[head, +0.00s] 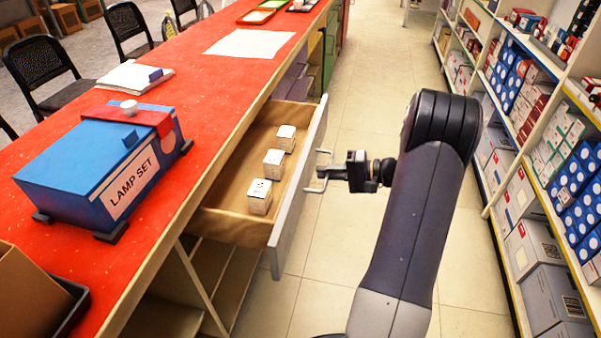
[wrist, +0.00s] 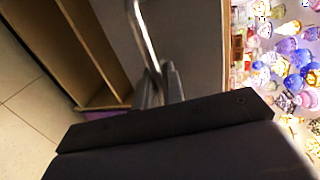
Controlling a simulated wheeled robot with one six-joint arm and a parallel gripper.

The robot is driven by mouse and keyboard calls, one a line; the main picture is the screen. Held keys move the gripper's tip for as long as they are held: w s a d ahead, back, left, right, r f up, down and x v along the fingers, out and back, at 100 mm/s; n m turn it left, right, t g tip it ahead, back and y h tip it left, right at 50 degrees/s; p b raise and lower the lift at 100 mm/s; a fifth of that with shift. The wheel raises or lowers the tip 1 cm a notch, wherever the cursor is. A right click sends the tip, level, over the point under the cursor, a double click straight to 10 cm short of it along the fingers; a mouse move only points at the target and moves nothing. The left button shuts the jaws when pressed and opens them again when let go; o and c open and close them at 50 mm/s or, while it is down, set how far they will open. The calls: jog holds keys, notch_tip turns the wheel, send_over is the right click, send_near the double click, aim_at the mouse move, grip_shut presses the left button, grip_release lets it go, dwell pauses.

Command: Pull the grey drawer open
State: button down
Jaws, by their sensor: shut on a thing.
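The grey drawer (head: 290,200) stands pulled out from under the red counter in the head view. Its wooden inside shows, with three small white boxes in a row, one of them the nearest box (head: 259,196). A metal bar handle (head: 318,184) sits on its grey front, and the handle also shows in the wrist view (wrist: 148,38). My gripper (head: 328,172) is at the handle, shut on it. In the wrist view its fingers (wrist: 159,88) close around the bar, close to the grey front. The exact finger contact is partly hidden by the gripper body.
The red counter (head: 215,75) carries a blue lamp set box (head: 95,165), a booklet (head: 135,76) and a white sheet (head: 249,43). Stocked shelves (head: 540,130) line the right side. The tiled aisle floor (head: 375,60) between them is clear.

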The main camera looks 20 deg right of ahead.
jog(key=f+v, duration=0.1)
jog(key=v, duration=0.5)
jog(key=shift+d+b, duration=0.2)
jog(key=shift+b, duration=0.15)
jog(key=shift+s+f, duration=0.1)
jog(key=c, duration=1.6)
grip_release()
jog(key=p+v, duration=0.1)
jog(key=v, duration=0.9)
jog(key=shift+s+d+p, duration=0.25)
jog(key=shift+d+p, duration=0.05)
jog(key=shift+d, duration=0.05)
jog(key=shift+a, duration=0.1)
jog(key=b+x, duration=0.1)
jog(key=x, duration=1)
jog(key=shift+w+a, duration=0.2)
jog(key=shift+w, duration=0.05)
